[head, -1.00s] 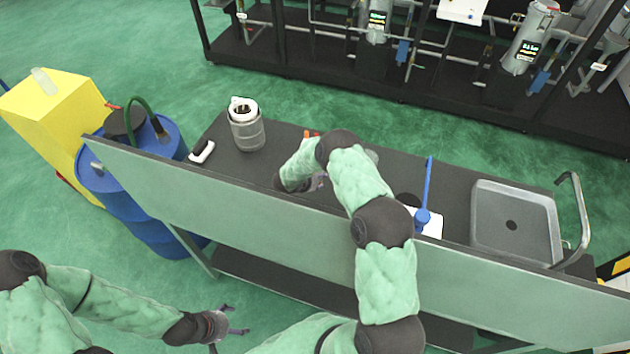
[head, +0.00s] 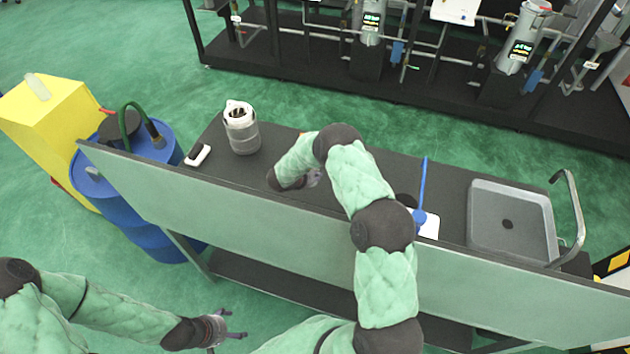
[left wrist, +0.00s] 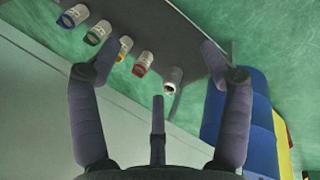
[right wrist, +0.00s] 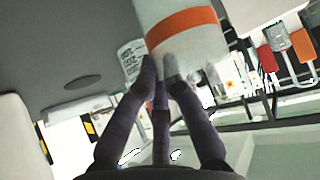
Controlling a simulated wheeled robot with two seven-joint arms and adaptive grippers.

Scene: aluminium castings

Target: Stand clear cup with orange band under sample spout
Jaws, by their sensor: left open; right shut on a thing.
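In the right wrist view, the clear, whitish cup with an orange band (right wrist: 185,30) is between the fingertips of my right gripper (right wrist: 165,80), which is shut on it. I cannot pick out the sample spout for certain in any view.
Blue drums (head: 115,210) stand left.

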